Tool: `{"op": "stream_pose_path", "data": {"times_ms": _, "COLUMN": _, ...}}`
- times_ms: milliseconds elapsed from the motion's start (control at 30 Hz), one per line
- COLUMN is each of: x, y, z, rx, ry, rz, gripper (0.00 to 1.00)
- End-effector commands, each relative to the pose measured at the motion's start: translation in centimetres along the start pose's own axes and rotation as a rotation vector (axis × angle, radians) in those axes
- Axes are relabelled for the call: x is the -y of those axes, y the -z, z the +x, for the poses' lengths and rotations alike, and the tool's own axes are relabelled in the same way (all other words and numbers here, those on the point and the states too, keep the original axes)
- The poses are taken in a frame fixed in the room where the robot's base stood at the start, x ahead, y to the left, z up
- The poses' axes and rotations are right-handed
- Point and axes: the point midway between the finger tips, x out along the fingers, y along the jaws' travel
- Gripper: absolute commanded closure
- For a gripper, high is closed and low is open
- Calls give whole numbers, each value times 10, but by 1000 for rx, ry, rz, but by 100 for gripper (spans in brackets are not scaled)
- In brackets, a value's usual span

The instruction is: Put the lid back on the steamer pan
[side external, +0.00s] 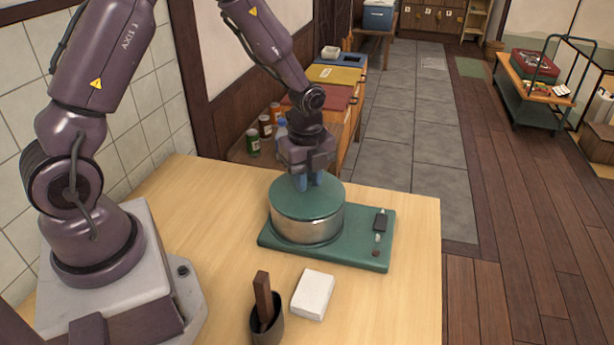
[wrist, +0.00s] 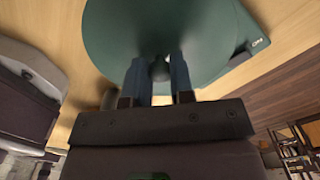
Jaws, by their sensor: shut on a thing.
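The steamer pan (side external: 307,229) is a round silvery metal pan standing on a green base plate (side external: 340,254) on the light wood table. The green round lid (side external: 327,203) lies over the top of the pan and looks level and about centred. In the wrist view the lid (wrist: 115,45) fills the upper middle. My gripper (side external: 309,182) is above the lid's centre, pointing down. Its blue fingers (wrist: 157,78) are shut on the lid's small dark knob (wrist: 159,69). Whether the lid rests fully on the rim is hard to tell.
A dark control (side external: 380,222) sits on the plate's right part. In front are a white block (side external: 313,294) and a dark cup (side external: 267,327) with a brown wooden piece upright in it. Jars (side external: 265,126) and a bottle stand behind the table. The table's right strip is clear.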

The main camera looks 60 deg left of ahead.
Motion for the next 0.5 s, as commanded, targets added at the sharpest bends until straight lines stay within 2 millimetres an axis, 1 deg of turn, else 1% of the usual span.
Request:
{"op": "stream_pose_path", "data": {"times_ms": 400, "x": 0, "y": 0, "z": 0, "rx": 0, "ry": 1, "rz": 0, "gripper": 100}}
{"op": "stream_pose_path", "data": {"times_ms": 433, "x": 0, "y": 0, "z": 0, "rx": 0, "ry": 1, "rz": 0, "gripper": 71}}
{"op": "stream_pose_path", "data": {"times_ms": 467, "x": 0, "y": 0, "z": 0, "rx": 0, "ry": 1, "rz": 0, "gripper": 64}}
{"op": "stream_pose_path", "data": {"times_ms": 500, "x": 0, "y": 0, "z": 0, "rx": 0, "ry": 1, "rz": 0, "gripper": 55}}
